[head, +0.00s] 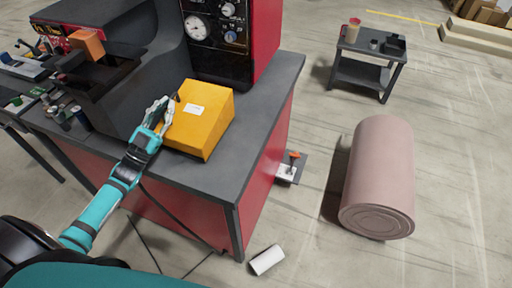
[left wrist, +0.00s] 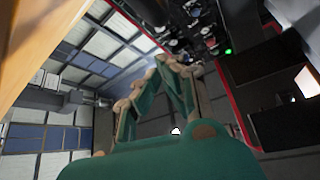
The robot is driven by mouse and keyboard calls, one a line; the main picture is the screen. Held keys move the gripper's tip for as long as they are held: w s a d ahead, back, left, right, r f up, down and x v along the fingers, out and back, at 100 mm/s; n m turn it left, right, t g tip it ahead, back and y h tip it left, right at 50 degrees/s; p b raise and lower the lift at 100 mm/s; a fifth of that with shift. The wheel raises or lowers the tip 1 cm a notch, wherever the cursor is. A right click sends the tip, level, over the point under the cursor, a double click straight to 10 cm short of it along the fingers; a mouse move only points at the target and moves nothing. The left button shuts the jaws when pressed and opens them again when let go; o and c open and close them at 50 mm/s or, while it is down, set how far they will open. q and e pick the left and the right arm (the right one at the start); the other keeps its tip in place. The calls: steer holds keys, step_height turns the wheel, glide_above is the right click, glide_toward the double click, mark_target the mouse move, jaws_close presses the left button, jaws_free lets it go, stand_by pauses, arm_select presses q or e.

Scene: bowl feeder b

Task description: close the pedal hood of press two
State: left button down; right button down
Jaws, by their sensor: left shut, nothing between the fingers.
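A yellow box-shaped hood (head: 202,122) with a sloped top and a white label sits on the grey bench top (head: 262,95) of a red press. I take it for the pedal hood; its near faces look closed, and its far side is hidden. My left gripper (head: 162,108) is at the left side of the hood, close against it, shut and empty. I cannot tell whether it touches. In the left wrist view, the shut fingers (left wrist: 176,62) point up, with a yellow-orange surface (left wrist: 35,35) at the upper left edge. My right gripper is not in view.
A black gauge panel (head: 220,35) stands behind the hood, and a dark machine body (head: 135,55) with an orange block (head: 88,42) to the left.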

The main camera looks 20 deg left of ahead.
arm_select(q)
steer(key=shift+a+f+n+t+y+b, duration=0.3)
steer(key=shift+a+f+n+y+b, duration=0.15)
steer(key=shift+a+f+n+y, duration=0.45)
steer(key=shift+a+f+n+t+y+b, duration=0.4)
steer(key=shift+a+n+y, duration=0.3)
steer(key=shift+n, duration=0.5)
